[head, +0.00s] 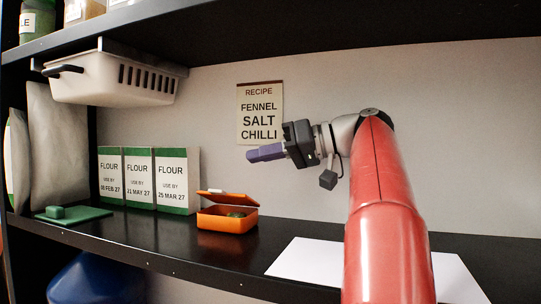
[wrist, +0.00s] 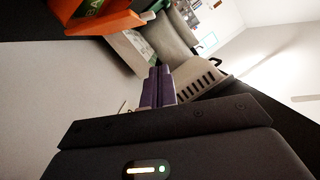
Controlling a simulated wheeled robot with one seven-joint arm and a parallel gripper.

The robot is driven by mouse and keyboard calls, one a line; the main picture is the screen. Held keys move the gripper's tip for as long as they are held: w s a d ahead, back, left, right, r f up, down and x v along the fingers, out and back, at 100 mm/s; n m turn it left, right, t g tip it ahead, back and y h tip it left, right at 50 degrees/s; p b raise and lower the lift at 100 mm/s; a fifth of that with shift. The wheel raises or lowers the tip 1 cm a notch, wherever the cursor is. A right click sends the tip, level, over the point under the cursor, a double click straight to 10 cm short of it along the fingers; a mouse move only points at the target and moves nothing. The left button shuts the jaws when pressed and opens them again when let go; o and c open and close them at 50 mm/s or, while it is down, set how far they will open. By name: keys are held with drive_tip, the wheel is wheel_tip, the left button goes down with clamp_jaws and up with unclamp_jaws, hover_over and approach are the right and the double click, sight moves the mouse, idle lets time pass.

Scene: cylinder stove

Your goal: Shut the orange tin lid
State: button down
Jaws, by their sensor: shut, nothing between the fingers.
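The orange tin (head: 226,220) sits on the black shelf, right of the flour boxes. Its orange lid (head: 232,198) stands raised, with a gap below it at the front. Something dark green (head: 237,214) shows inside the tin. My gripper (head: 251,154) has purple fingers, shut and empty. It is in the air above and slightly right of the tin, pointing left, apart from the lid. In the wrist view the shut fingers (wrist: 160,82) show in the middle. An orange part of the tin (wrist: 105,22) shows at the top left.
Flour boxes (head: 140,178) stand left of the tin. A green board (head: 73,214) lies farther left. A white basket (head: 110,80) hangs under the upper shelf. A recipe card (head: 259,113) is on the wall behind my gripper. A white sheet (head: 305,259) lies at the right.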

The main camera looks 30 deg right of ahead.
sight(214, 190)
drive_tip(key=x, duration=0.6)
drive_tip(key=shift+s+a+f+b, duration=0.15)
drive_tip(key=shift+s+f+b, duration=0.2)
drive_tip(key=shift+f, duration=0.2)
drive_tip(key=shift+s+a+f+b, duration=0.2)
drive_tip(key=shift+f+b, duration=0.2)
drive_tip(key=shift+f, duration=0.2)
drive_tip(key=shift+s+a+f, duration=0.2)
drive_tip(key=shift+f, duration=0.4)
drive_tip(key=shift+s+a+f+n+b, duration=0.1)
drive_tip(key=shift+a+f+n+b, duration=0.15)
drive_tip(key=shift+f+b, duration=0.65)
drive_tip(key=n+b, duration=0.1)
drive_tip(key=b, duration=0.1)
drive_tip(key=f+b, duration=0.1)
drive_tip(key=b, duration=0.1)
drive_tip(key=shift+s+a+f+n+h, duration=0.1)
drive_tip(key=shift+s+a+n+h, duration=0.2)
drive_tip(key=shift+s+a+n, duration=0.1)
drive_tip(key=shift+s+a+f+b, duration=0.1)
drive_tip(key=shift+a+f+b, duration=0.05)
drive_tip(key=shift+f+b, duration=0.15)
drive_tip(key=shift+r, duration=0.1)
